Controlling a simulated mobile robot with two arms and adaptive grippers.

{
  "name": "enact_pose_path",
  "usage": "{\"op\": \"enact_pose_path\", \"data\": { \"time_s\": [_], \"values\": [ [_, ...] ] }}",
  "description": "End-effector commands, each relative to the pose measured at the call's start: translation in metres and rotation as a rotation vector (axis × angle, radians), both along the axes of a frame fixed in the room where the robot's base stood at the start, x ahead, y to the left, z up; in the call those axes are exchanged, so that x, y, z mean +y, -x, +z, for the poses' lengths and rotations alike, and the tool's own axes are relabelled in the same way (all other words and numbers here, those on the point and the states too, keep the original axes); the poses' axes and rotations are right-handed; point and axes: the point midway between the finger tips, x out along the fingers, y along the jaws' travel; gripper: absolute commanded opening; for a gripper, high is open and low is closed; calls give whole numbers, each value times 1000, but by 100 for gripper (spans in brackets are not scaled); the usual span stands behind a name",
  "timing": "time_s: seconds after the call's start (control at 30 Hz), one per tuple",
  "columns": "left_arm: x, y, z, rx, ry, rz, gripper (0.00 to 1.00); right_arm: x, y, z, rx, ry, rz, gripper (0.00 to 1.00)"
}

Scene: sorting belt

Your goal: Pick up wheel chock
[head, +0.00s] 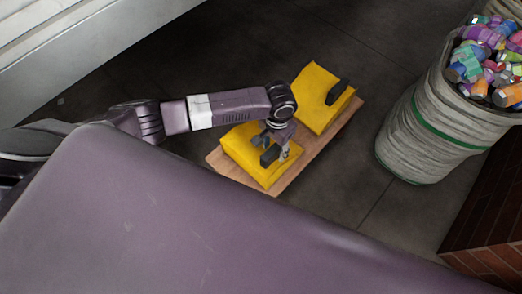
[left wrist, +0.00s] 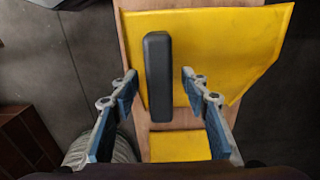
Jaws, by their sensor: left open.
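A yellow wheel chock (head: 238,149) with a black handle (head: 270,156) sits at the near end of a wooden board (head: 312,146). A second yellow chock (head: 316,88) with its own black handle (head: 337,92) sits at the far end. My left gripper (head: 273,146) is open over the near chock and partly covers it. In the left wrist view, the near chock (left wrist: 232,50) fills the upper middle. Its handle (left wrist: 158,65) appears between the open fingers (left wrist: 158,76), closer to the left finger; contact is not visible. The second chock (left wrist: 180,147) shows below. My right gripper is out of view.
A pale woven bin (head: 418,135) with a green band, full of colourful cans or bottles (head: 490,60), stands right of the board. A brick structure (head: 492,228) is at lower right. Dark tiled floor (head: 345,190) around the board is clear.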

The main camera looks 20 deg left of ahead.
Motion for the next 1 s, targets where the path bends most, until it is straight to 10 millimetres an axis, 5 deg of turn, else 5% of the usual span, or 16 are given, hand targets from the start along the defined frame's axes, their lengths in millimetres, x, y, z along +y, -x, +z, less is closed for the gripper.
{"op": "enact_pose_path", "data": {
  "time_s": [0.5, 0.87, 1.0],
  "values": [
    [0, 0, -1, 0, 0, 0, 42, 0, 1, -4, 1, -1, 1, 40],
    [0, 0, -1, 0, 0, 0, 2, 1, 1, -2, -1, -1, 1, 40],
    [0, -1, 1, -3, 0, 0, 0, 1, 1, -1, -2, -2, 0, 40]
  ]
}}
